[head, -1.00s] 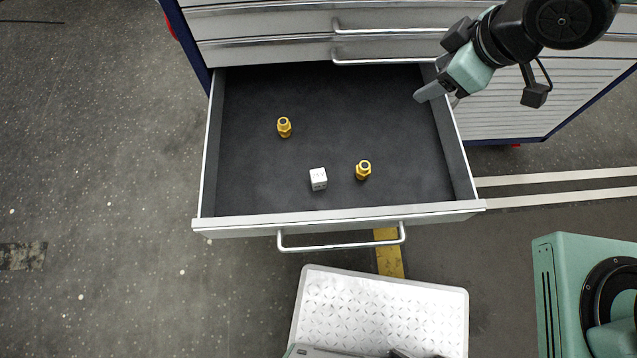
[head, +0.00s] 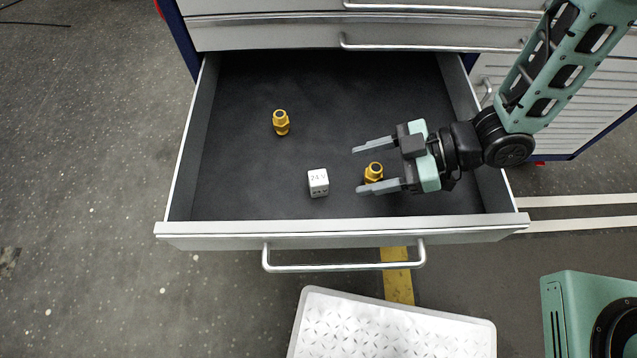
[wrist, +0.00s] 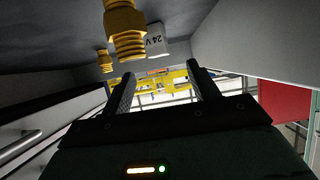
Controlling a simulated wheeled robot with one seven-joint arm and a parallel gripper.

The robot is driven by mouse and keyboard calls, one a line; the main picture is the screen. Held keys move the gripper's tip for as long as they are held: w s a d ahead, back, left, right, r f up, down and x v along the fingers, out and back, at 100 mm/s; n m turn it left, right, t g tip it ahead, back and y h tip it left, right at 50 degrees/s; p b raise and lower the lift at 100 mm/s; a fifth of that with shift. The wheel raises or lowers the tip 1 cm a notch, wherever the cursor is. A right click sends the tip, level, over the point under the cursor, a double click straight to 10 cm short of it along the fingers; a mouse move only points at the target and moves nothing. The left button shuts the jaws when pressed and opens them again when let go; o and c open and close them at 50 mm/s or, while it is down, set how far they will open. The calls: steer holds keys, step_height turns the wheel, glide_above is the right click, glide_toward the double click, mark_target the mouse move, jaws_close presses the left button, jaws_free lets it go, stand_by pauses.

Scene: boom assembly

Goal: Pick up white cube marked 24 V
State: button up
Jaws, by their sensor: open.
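The white cube marked 24 V (head: 318,182) sits on the dark floor of the open drawer, near its front wall. My gripper (head: 368,169) is open and empty, to the right of the cube, with its fingers pointing left. A brass fitting (head: 373,172) shows between the fingers in the head view; whether it is touched I cannot tell. In the wrist view the cube (wrist: 157,41) is at the top, partly hidden behind the near brass fitting (wrist: 125,30). The open fingers (wrist: 164,92) are below them in that view.
A second brass fitting (head: 281,122) stands in the drawer, left of centre and farther back. The drawer's front wall (head: 340,227) and handle (head: 343,267) lie just in front of the cube. The drawer floor left of the cube is clear.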

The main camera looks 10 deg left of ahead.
mark_target(325, 177)
steer(key=b+x, duration=0.2)
steer(key=x, duration=0.8)
steer(key=shift+w+r, duration=0.15)
steer(key=c, duration=1.1)
